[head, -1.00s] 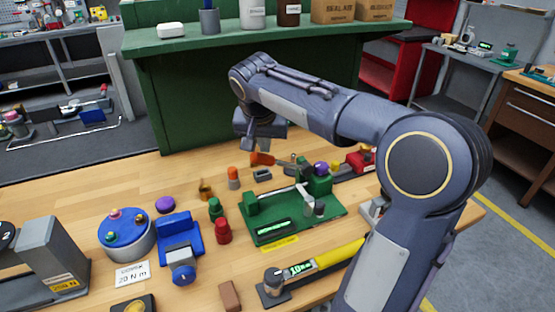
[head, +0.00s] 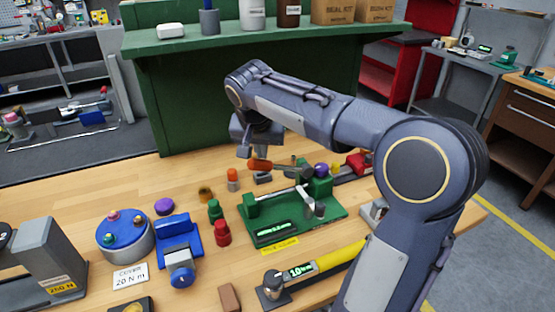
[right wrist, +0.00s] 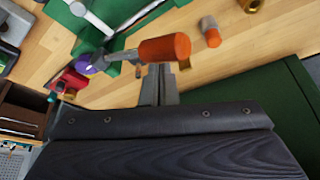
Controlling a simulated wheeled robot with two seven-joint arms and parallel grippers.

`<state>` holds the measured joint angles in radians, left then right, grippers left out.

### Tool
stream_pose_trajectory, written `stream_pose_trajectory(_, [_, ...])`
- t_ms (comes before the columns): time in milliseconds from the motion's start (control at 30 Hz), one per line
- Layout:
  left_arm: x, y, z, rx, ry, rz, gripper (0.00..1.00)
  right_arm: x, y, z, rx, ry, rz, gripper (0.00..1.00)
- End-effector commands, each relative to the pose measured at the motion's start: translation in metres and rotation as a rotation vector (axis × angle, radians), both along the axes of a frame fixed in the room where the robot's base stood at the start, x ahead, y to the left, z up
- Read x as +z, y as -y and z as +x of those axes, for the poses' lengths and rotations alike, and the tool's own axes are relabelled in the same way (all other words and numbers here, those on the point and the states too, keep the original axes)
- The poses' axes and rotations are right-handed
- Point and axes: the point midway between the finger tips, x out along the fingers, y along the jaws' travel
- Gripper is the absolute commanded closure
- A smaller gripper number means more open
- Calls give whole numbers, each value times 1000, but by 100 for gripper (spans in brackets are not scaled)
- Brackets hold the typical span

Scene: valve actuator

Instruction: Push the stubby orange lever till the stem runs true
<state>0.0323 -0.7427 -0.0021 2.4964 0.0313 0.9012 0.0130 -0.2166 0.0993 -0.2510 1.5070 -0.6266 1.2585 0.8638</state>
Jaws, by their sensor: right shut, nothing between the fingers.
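The stubby orange lever (head: 260,165) has an orange grip on a grey shaft, at the back of a green fixture (head: 330,212). In the right wrist view the orange grip (right wrist: 165,49) lies just beyond my fingertips, its shaft running left to a purple knob (right wrist: 84,64). A pale metal rod, seemingly the stem (head: 283,192), lies across the fixture. My right gripper (head: 243,151) is shut and empty, at the back side of the orange grip; in the right wrist view its fingertips (right wrist: 158,70) touch or nearly touch the grip. My left gripper is out of view.
An orange-topped cylinder (head: 233,180), green bottle (head: 215,210) and red bottle (head: 222,232) stand left of the fixture. A yellow-handled torque tool (head: 340,258) lies in front. A green shelf unit (head: 200,100) stands behind the table.

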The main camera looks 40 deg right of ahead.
Motion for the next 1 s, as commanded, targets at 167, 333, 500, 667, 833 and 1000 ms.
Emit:
stream_pose_trajectory(167, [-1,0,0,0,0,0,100,-1,0,0,0,-1,0,100])
stream_pose_trajectory(333, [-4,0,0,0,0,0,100,-5,-2,0,0,-1,0,100])
stream_pose_trajectory(500, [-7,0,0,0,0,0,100,-10,-4,1,0,-1,0,100])
stream_pose_trajectory(667, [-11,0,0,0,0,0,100,-14,-5,2,0,-1,0,100])
stream_pose_trajectory(833, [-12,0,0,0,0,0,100,-16,-6,2,0,-1,0,100])
stream_pose_trajectory(1000, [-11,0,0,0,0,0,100,-15,-6,2,0,-1,0,100])
